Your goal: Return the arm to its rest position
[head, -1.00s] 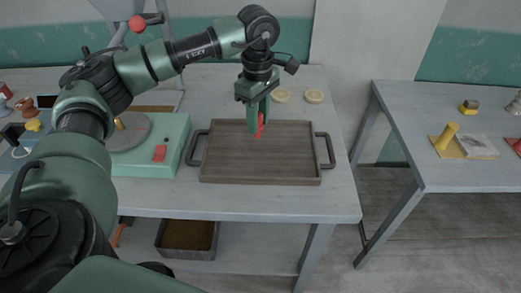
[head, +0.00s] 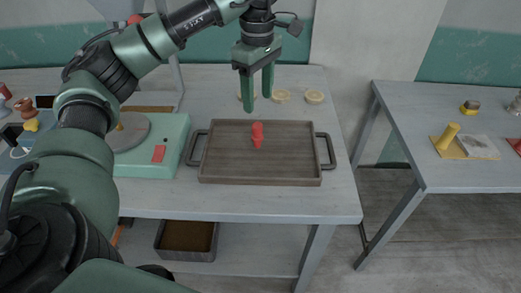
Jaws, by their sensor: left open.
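My left gripper (head: 258,104) is open and empty, pointing down above the back part of the tray. A small red object (head: 257,134) stands on the brown wooden tray (head: 225,165), below and apart from the fingertips. The tray has dark handles on its left and right sides and lies on the grey table. My left arm comes in from the left and is raised over the table. My right gripper is not in view.
A green pottery wheel (head: 175,135) with a red button stands left of the tray. Pale round discs (head: 314,97) lie behind the tray. A bin (head: 187,240) sits on the lower shelf. A second table (head: 420,100) stands at right, with a floor gap between.

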